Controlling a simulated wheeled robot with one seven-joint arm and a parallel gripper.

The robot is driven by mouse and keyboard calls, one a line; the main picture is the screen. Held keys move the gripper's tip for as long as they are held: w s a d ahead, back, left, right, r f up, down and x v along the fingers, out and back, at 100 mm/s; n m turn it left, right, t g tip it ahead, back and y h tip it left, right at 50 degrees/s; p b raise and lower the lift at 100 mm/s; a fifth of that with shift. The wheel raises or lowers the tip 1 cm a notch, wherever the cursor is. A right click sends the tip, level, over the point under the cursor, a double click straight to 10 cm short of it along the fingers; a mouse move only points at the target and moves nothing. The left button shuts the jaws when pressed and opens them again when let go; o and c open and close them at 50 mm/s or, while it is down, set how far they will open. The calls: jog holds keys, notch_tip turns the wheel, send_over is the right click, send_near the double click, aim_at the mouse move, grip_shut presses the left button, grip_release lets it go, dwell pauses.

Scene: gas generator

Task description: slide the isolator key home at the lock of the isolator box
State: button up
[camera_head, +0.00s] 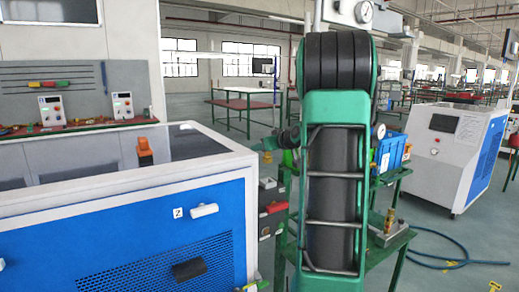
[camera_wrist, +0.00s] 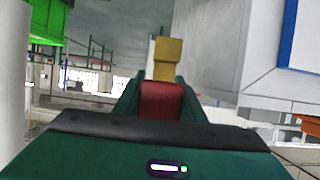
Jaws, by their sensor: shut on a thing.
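My gripper (camera_wrist: 161,90) is shut on a red piece (camera_wrist: 163,100) with a yellow block (camera_wrist: 167,60) at its far end. I take this to be the isolator key. The key points away from the wrist, and its far tip stands clear of any surface in the wrist view. In the head view my green arm fills the middle, and the key cannot be made out there. No lock is clearly visible. A small fitting with a red part (camera_head: 277,207) sits beside the blue-and-white cabinet, partly behind my arm; I cannot tell whether it is the isolator box.
The blue-and-white cabinet (camera_head: 150,225) stands close on the left. A green trolley with a blue crate (camera_head: 391,152) stands behind my arm on the right. A blue hose (camera_head: 450,258) lies on the floor. A pale grey casing (camera_wrist: 208,50) is close on the right in the wrist view.

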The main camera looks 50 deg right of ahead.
jog(key=shift+f, duration=2.65)
jog(key=shift+s, duration=0.15)
jog(key=shift+f, duration=2.1)
jog(key=o, duration=1.2)
jog(key=shift+c, duration=0.2)
jog(key=v, duration=1)
jog(key=shift+s, duration=0.3)
